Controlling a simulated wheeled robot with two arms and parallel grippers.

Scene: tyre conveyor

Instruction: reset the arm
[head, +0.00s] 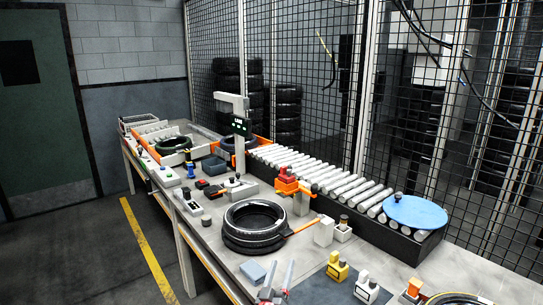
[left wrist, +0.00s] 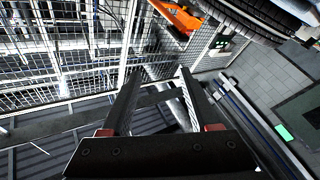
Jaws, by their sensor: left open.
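My left gripper (head: 280,268) is at the bottom middle of the head view, close to a blue-grey block (head: 252,272) on the bench. In the left wrist view, its two long fingers (left wrist: 160,72) stand apart with nothing between them. A black tyre (head: 254,240) lies flat on the bench beyond the gripper, with an orange-handled tool (head: 303,226) at its right edge. My right gripper is not seen.
The roller conveyor (head: 335,186) runs along the back of the bench, with a blue disc (head: 415,212) at its right end. A wire mesh fence (head: 310,90) stands behind. Small yellow (head: 338,268) and white (head: 366,287) items stand at the front right. A grey post (head: 240,130) rises mid-bench.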

